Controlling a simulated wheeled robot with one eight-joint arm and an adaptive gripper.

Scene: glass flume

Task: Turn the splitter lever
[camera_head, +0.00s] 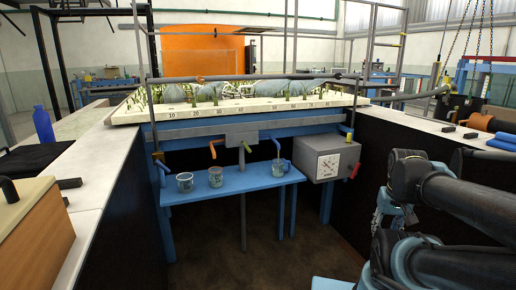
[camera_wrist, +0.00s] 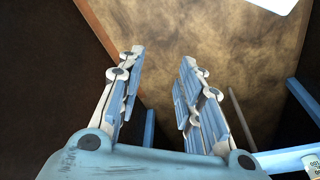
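A grey splitter box (camera_head: 241,133) hangs under the front edge of the flume, above the low blue shelf. A small green handle (camera_head: 247,147), which looks like the splitter lever, sits at its lower middle, between an orange spout (camera_head: 213,149) and a blue spout (camera_head: 277,149). My gripper (camera_wrist: 161,60) is open and empty in the wrist view, its two fingers apart over the brown floor. In the head view my arm is folded at the right, well away from the splitter. The lever is not visible in the wrist view.
Several cups, one of them a cup (camera_head: 185,182) at the left, stand on the blue shelf (camera_head: 232,186). A grey box with a dial (camera_head: 328,163) and red handle (camera_head: 355,171) is right of the splitter. White-topped counters flank the open floor (camera_head: 250,262).

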